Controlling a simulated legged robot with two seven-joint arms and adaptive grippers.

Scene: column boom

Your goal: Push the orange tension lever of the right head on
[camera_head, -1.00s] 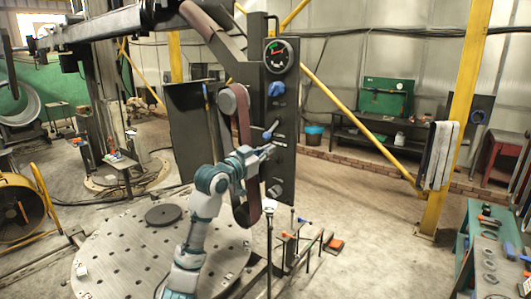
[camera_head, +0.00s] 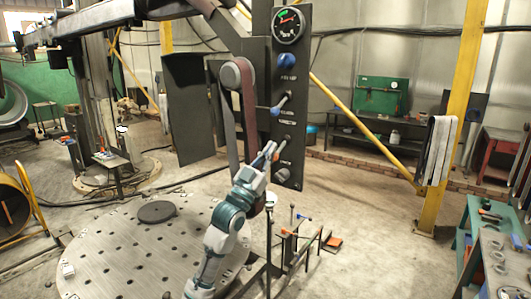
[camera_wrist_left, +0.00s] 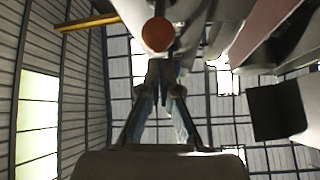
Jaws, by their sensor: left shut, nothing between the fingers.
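The dark control panel (camera_head: 289,120) of the grinding head stands upright at the centre of the head view. The orange tension lever (camera_head: 281,147) is low on this panel, partly hidden behind my left gripper (camera_head: 271,150). Its round orange knob (camera_wrist_left: 158,34) shows large in the left wrist view, just above the fingertips there. My left gripper (camera_wrist_left: 162,72) is shut and empty, its fingers pointing up at the lever. Whether the fingertips touch the lever I cannot tell. My right gripper is not in view.
A blue-tipped lever (camera_head: 281,101), a blue knob (camera_head: 286,60) and a round gauge (camera_head: 288,25) sit higher on the panel. The brown abrasive belt (camera_head: 249,115) runs just left of it. A perforated round table (camera_head: 120,250) lies below.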

